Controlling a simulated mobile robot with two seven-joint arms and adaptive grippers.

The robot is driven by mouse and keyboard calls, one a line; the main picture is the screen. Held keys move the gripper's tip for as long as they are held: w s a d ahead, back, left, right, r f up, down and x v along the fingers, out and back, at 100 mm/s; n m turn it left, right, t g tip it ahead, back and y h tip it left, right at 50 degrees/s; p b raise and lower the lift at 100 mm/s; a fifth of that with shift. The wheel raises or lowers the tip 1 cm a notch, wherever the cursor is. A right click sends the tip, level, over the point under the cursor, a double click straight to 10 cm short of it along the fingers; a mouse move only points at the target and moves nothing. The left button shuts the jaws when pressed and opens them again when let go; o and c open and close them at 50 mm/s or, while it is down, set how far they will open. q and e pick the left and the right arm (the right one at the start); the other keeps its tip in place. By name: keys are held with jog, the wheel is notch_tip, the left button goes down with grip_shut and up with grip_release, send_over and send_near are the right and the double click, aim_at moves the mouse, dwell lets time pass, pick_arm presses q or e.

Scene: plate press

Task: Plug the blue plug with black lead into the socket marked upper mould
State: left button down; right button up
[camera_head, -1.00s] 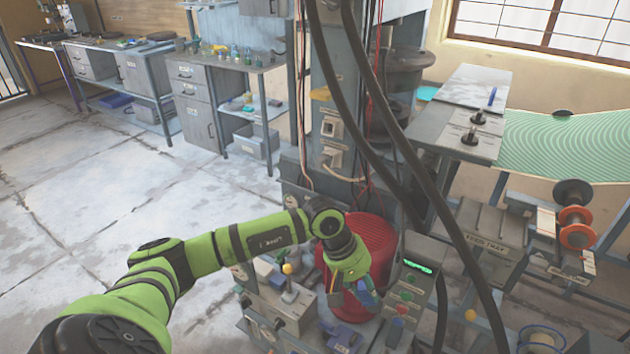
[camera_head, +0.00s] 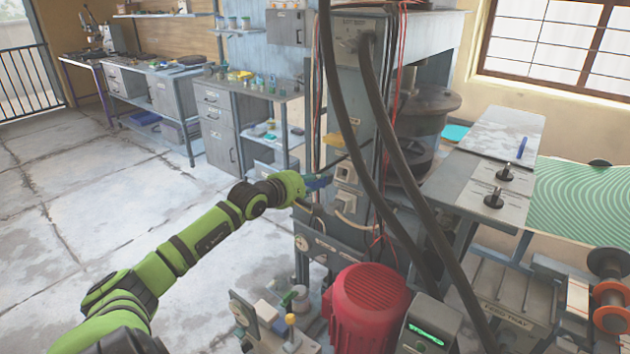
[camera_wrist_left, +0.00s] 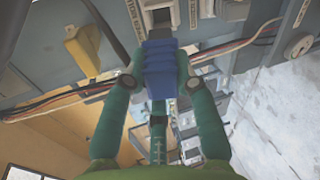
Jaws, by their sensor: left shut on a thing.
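My left gripper (camera_head: 312,183) is shut on the blue plug (camera_head: 320,182), at the left side of the grey press column (camera_head: 352,100). In the left wrist view the ribbed blue plug (camera_wrist_left: 160,70) sits between the two fingertips (camera_wrist_left: 160,84), with its front end toward a pale socket fitting (camera_wrist_left: 160,15). In the head view the upper white socket (camera_head: 346,172) is just right of the plug. I cannot tell whether plug and socket touch. A second white fitting (camera_head: 345,202) sits below it. The socket markings are too small to read. My right gripper is out of view.
Two thick dark hoses (camera_head: 400,170) hang in front of the column. A yellow part (camera_head: 333,140) is above the sockets. A red motor (camera_head: 370,300) and a control box (camera_head: 430,325) stand below. Loose wires (camera_wrist_left: 60,100) run beside the gripper. The floor at left is clear.

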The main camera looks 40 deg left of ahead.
aim_at(327, 178)
pick_arm(q)
jog(key=shift+b+x, duration=0.9)
jog(key=shift+x, duration=0.6)
jog(key=shift+b+x, duration=0.55)
jog(key=shift+x, duration=0.55)
jog(key=shift+n, duration=0.5)
jog(key=shift+w+f+b, duration=0.1)
jog(key=shift+b, duration=0.35)
jog(key=shift+w+f, duration=0.1)
jog(key=shift+w, duration=0.1)
jog(key=shift+w+f+b, duration=0.1)
jog(key=shift+w+b, duration=0.25)
jog(key=shift+b, duration=0.15)
